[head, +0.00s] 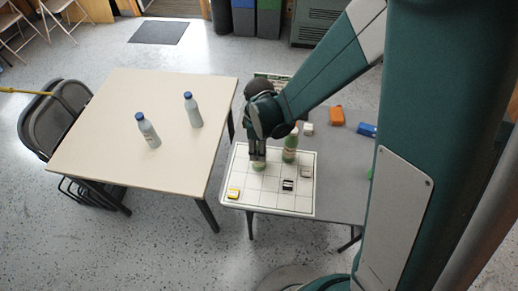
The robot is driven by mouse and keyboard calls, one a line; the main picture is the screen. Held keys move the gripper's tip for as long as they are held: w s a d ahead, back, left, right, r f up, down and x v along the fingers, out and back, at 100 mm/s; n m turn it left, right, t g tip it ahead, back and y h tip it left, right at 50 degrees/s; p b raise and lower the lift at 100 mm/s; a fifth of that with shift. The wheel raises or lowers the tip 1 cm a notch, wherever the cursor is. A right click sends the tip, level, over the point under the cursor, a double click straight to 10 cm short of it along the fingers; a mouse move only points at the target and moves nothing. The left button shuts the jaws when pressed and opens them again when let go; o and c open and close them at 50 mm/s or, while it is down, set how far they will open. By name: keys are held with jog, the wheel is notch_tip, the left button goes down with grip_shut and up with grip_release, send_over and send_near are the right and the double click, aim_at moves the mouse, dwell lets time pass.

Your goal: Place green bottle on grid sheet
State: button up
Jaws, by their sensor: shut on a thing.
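My gripper (258,156) points down over the upper left part of the white grid sheet (268,202). It is shut on a pale green thing (259,167), which looks like the lower part of a green bottle. Its upper part is hidden by the gripper. I cannot tell whether its base touches the sheet. Another green bottle (290,143) stands upright at the sheet's back, just right of the gripper. The grid sheet lies on the grey table (338,160).
A yellow block (234,194), a black-and-white block (288,185) and a pale block (306,172) sit on the sheet. An orange thing (336,116) and a blue thing (366,129) lie behind right. Two blue-capped bottles (149,131) (193,110) stand on the cream table (110,165).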

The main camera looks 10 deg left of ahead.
jog(key=o, duration=0.8)
jog(key=shift+r, duration=0.1)
jog(key=shift+r+p, duration=0.9)
jog(key=shift+r, duration=5.1)
jog(key=s+d+r+m+t, duration=0.25)
jog(key=d+r+m, duration=0.55)
jog(key=d+r, duration=0.6)
jog(key=shift+s+d+r+m+t, duration=0.8)
jog(key=shift+s+d+m, duration=0.75)
jog(key=shift+d, duration=1.3)
jog(key=shift+s+d+r+m+t, duration=0.8)
jog(key=shift+s+d+m, duration=0.75)
jog(key=shift+d, duration=1.25)
jog(key=shift+s+d+r+m+t, duration=1)
jog(key=shift+d+m, duration=0.9)
jog(key=shift+d, duration=0.95)
